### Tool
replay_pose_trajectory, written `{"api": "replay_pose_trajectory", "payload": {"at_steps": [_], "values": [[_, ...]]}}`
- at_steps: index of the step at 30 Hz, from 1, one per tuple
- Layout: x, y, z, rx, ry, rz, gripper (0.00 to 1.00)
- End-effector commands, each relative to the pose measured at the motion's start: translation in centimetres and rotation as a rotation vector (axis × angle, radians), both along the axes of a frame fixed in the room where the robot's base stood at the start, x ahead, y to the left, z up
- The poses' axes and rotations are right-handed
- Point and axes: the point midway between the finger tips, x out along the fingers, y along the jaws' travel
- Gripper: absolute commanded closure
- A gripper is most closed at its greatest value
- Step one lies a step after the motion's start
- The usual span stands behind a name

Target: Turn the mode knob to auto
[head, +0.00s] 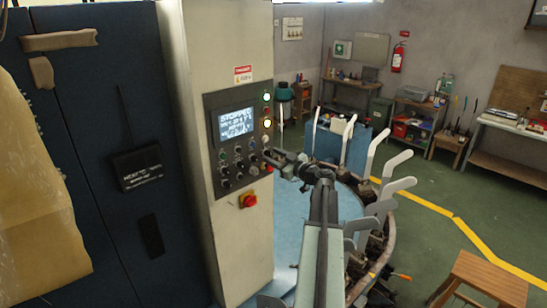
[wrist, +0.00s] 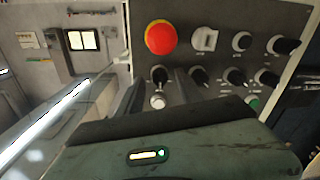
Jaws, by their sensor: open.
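The control panel (head: 236,140) on the pale machine column carries a lit screen (head: 237,123) reading STOPPED and rows of small knobs and buttons. In the wrist view, several black knobs show, including one (wrist: 160,74) by my fingertips and others to its right (wrist: 199,76). Labels are too small to read, so I cannot tell which is the mode knob or its setting. My gripper (head: 271,157) is at the panel's lower right edge in the head view. In the wrist view my gripper (wrist: 163,88) is open, its dark fingers apart near the lower row; contact is unclear.
The ring of pale boarding forms (head: 375,150) stands right of the column, close to my arm.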

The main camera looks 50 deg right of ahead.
Motion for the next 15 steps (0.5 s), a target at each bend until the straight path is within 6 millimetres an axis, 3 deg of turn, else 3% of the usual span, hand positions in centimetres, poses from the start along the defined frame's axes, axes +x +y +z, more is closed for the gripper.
{"api": "replay_pose_trajectory", "payload": {"at_steps": [8, 13, 15], "values": [[0.3, -0.08, 0.0, 0.0, 0.0, -0.002, 0.57], [0.27, -0.1, -0.01, 0.0, 0.0, -0.002, 0.99], [0.26, -0.1, -0.01, 0.0, 0.0, -0.002, 1.0]]}}
